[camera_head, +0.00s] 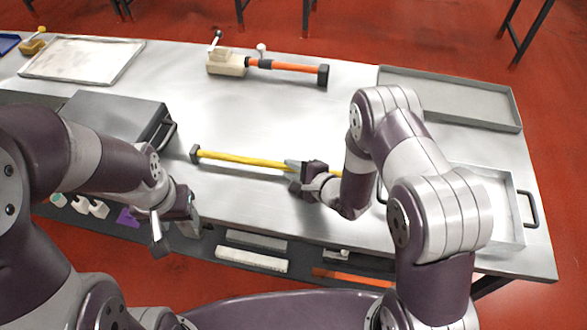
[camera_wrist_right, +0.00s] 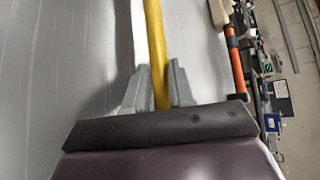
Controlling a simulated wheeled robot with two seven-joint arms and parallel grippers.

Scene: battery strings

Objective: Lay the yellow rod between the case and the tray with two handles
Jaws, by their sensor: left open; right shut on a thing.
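The yellow rod (camera_head: 242,159) has a dark end cap at its left and lies roughly level across the middle of the table in the head view. My right gripper (camera_head: 296,166) is shut on the rod; the right wrist view shows the rod (camera_wrist_right: 156,45) between its two grey fingers (camera_wrist_right: 155,88). A shadow shows just below the rod. The dark grey case (camera_head: 118,106) with a handle stands to the left of the rod. The tray with two handles (camera_head: 507,207) is at the right, partly hidden by my right arm. My left gripper (camera_head: 174,228) is open and empty at the table's front edge.
An orange rod (camera_head: 290,67) with a dark end rests by a beige block (camera_head: 227,63) at the back. A grey tray (camera_head: 450,97) lies back right and a pale tray (camera_head: 80,60) back left. The table between case and rod is bare.

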